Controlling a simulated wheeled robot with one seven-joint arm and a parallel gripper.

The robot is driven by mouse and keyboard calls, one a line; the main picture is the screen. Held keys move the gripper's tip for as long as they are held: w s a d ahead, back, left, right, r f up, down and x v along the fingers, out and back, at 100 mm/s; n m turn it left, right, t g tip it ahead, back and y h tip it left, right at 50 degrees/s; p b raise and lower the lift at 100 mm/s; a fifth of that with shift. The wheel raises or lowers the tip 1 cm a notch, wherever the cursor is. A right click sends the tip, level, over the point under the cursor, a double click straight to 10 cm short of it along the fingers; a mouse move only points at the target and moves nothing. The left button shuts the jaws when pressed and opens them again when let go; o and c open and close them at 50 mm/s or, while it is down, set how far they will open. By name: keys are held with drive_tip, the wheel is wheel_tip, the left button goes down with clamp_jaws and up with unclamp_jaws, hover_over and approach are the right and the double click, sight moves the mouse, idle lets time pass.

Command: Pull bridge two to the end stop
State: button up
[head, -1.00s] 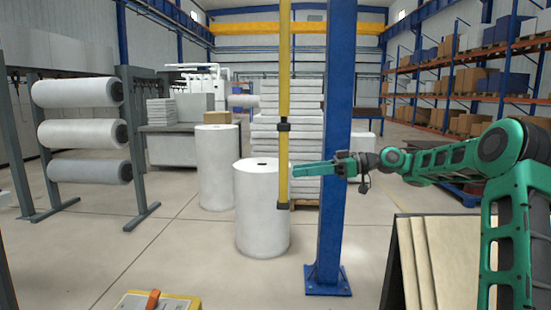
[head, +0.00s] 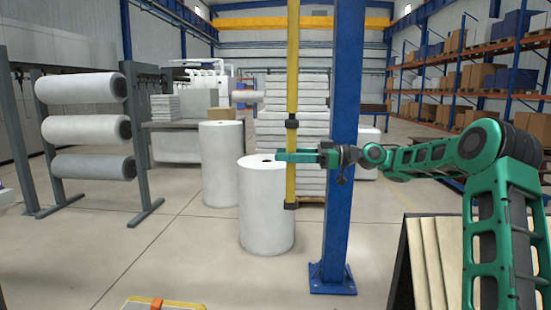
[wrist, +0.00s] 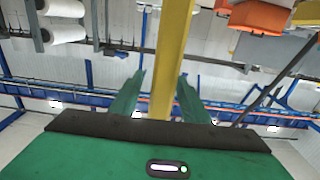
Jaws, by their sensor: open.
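A yellow vertical pole (head: 292,80) hangs down in the head view, with a black collar (head: 292,123) and a black lower end (head: 291,205). Its top is out of view. My gripper (head: 282,156) is at the pole between collar and lower end, its fingers reaching past it from the right. In the wrist view the yellow pole (wrist: 172,50) runs between the two green fingers of my open gripper (wrist: 161,80), with gaps beside it. A yellow overhead beam (head: 250,22) crosses the hall far back; I cannot tell which bridge the pole belongs to.
A blue column (head: 343,220) stands just right of the pole. White rolls (head: 266,215) stand on the floor behind it. A rack (head: 137,130) with several rolls is at left. Tan boards (head: 430,265) stand at lower right. Open floor (head: 190,260) lies at front left.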

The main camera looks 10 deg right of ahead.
drive_tip(key=shift+x, duration=1.3)
drive_tip(key=shift+c, duration=0.3)
clamp_jaws()
drive_tip(key=shift+w, duration=0.1)
